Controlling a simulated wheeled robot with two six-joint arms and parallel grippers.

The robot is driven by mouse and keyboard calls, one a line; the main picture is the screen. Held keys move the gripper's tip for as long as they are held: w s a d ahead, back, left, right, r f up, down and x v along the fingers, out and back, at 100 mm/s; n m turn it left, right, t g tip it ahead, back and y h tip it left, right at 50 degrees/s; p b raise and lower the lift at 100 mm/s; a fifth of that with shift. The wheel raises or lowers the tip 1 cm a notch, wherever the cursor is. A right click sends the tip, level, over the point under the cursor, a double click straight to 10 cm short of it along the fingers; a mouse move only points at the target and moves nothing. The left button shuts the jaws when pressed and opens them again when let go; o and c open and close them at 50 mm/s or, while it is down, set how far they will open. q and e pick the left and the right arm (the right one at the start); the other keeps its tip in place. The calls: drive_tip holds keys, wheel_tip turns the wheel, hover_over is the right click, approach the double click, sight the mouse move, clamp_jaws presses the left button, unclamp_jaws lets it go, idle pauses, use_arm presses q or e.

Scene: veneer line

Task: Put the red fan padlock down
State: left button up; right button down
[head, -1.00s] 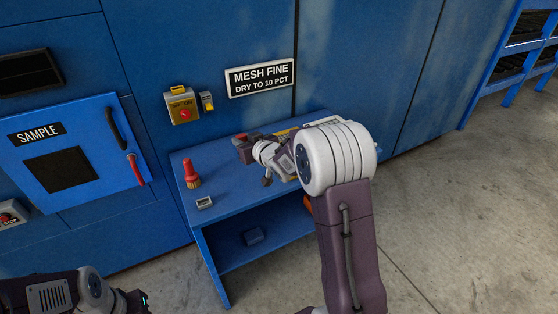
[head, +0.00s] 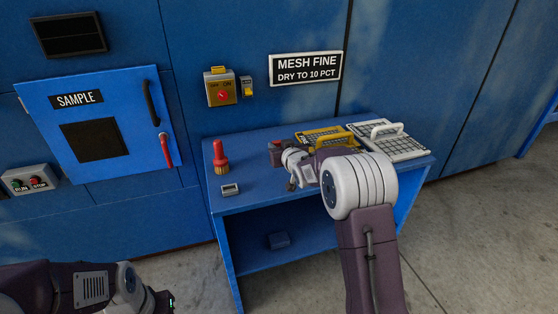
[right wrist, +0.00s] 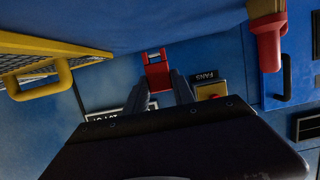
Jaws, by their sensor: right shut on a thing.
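The red padlock (right wrist: 157,74) is between the fingertips of my right gripper (right wrist: 160,88), which is shut on it. Its shackle points to the top of the right wrist view. In the head view my right gripper (head: 276,156) is over the back middle of the blue table (head: 255,190), with a small red bit of the padlock (head: 277,144) showing. I cannot tell whether the padlock touches the tabletop. My left gripper (head: 166,301) shows only in part at the bottom left, and its fingers cannot be made out.
A red-handled brush (head: 219,155) and a small grey box (head: 230,190) stand left of the right gripper. A yellow-framed screen (head: 318,135) and a white-framed screen (head: 392,147) lie right. A yellow switch box (head: 221,90) is on the wall behind.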

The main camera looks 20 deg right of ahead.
drive_tip(key=shift+w+a+f, duration=0.4)
drive_tip(key=shift+w+f, duration=0.05)
drive_tip(key=shift+w, duration=0.2)
wheel_tip(320, 180, down, 4)
drive_tip(key=shift+s+r+b, duration=0.1)
drive_tip(key=shift+b, duration=0.45)
drive_tip(key=shift+f, duration=0.2)
drive_tip(key=c, duration=1.1)
unclamp_jaws()
drive_tip(key=shift+o, duration=0.2)
